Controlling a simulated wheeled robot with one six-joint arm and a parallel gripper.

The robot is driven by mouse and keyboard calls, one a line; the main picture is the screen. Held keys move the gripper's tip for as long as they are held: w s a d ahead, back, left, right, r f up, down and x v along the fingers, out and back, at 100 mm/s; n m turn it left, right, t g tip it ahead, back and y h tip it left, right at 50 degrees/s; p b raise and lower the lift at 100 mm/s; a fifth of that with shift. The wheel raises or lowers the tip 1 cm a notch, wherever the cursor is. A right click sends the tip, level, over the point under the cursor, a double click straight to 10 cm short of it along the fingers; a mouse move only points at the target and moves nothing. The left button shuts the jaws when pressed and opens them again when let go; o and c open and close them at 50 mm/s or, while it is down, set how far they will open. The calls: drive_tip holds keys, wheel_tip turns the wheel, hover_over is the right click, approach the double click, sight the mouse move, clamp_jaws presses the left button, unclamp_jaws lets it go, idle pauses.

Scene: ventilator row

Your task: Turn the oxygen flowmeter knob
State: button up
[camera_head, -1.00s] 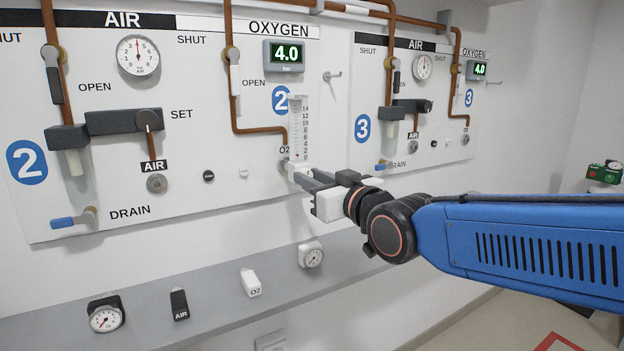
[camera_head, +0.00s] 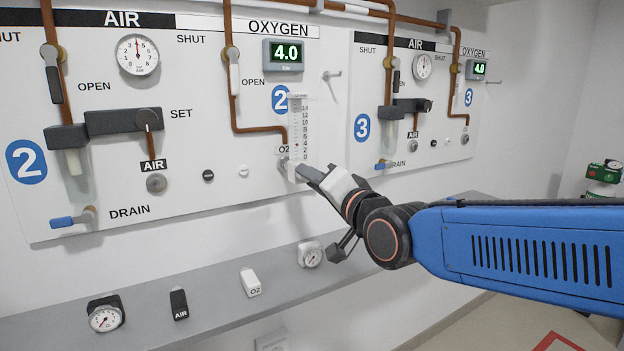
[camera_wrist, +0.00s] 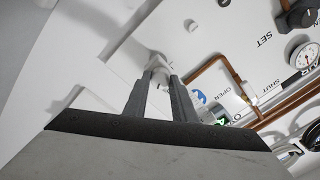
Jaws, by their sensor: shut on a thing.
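The oxygen flowmeter (camera_head: 297,135) is a clear upright tube with a printed scale, mounted on the panel marked 2 under OXYGEN. A small red mark shows inside the tube, around the lower middle of the scale. My gripper (camera_head: 305,173) is at the foot of the flowmeter in the head view, covering the knob. In the wrist view my gripper (camera_wrist: 161,78) has its two grey fingers on either side of a small white knob (camera_wrist: 160,84), shut on it. The flowmeter body (camera_wrist: 157,64) shows pale just beyond the fingertips.
A grey shelf (camera_head: 215,279) below the panel carries a gauge (camera_head: 105,316), an AIR piece (camera_head: 179,304), an O2 piece (camera_head: 250,282) and another gauge (camera_head: 311,254). Panel 3 (camera_head: 431,113) is to the right. Green cylinders (camera_head: 604,178) stand at far right.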

drive_tip(key=shift+a+f+m+t+h, duration=0.1)
drive_tip(key=shift+m+h, duration=0.1)
drive_tip(key=shift+m, duration=2.75)
drive_tip(key=shift+d+f+m+t+h, duration=0.1)
drive_tip(key=shift+m+h, duration=0.1)
drive_tip(key=shift+m, duration=2.8)
drive_tip(key=shift+a+m+t+h, duration=0.1)
drive_tip(key=shift+m+h, duration=0.1)
drive_tip(key=shift+m, duration=2.75)
drive_tip(key=o, duration=1.1)
drive_tip(key=shift+s, duration=0.15)
drive_tip(key=v, duration=1.7)
drive_tip(key=shift+d, duration=0.2)
